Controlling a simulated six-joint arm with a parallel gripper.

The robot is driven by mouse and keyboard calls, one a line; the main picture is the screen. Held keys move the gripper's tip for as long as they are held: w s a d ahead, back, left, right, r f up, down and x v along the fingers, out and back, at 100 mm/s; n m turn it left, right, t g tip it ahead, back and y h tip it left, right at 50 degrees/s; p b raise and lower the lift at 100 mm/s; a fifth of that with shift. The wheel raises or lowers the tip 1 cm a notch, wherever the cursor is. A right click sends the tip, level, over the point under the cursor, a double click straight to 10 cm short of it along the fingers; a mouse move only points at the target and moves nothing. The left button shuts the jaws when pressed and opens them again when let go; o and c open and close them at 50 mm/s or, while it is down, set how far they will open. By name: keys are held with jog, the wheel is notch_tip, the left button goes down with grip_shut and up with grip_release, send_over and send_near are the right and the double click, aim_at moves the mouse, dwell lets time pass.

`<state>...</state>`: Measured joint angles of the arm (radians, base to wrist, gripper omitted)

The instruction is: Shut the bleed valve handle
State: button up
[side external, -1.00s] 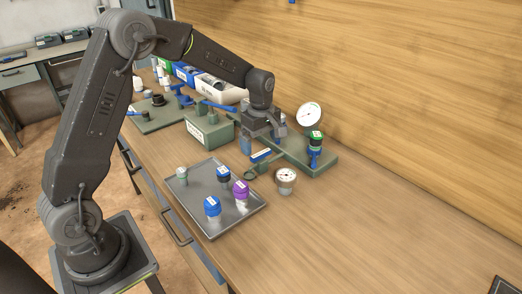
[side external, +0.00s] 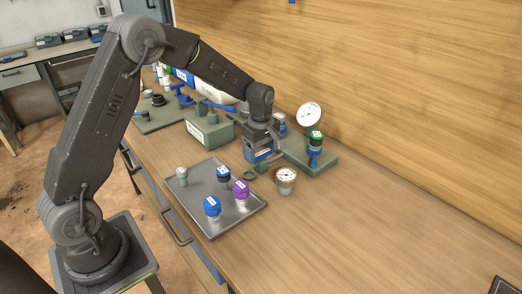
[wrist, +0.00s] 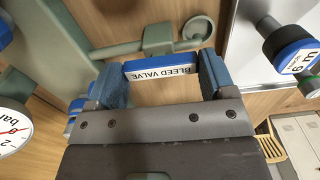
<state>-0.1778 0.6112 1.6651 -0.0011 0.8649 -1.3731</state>
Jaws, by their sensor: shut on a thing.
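The bleed valve handle (wrist: 165,68) is a blue bar with a white "BLEED VALVE" label, seen in the wrist view beside the green manifold pipe (wrist: 120,50). My gripper (wrist: 167,62) has its blue fingers at the two ends of the bar and is shut on it. In the side view my gripper (side external: 262,150) is low over the green manifold base (side external: 318,165), and the handle is mostly hidden by the fingers. The stem under the handle does not show.
A metal tray (side external: 238,222) with several capped bottles is in front of the manifold.

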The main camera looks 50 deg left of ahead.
jog(key=shift+c, duration=0.9)
jog(key=m, duration=0.3)
jog(key=shift+m, duration=0.4)
jog(key=m, duration=0.4)
jog(key=shift+m, duration=0.3)
jog(key=m, duration=0.4)
jog(key=shift+m, duration=0.3)
jog(key=m, duration=0.4)
jog(key=shift+m, duration=0.3)
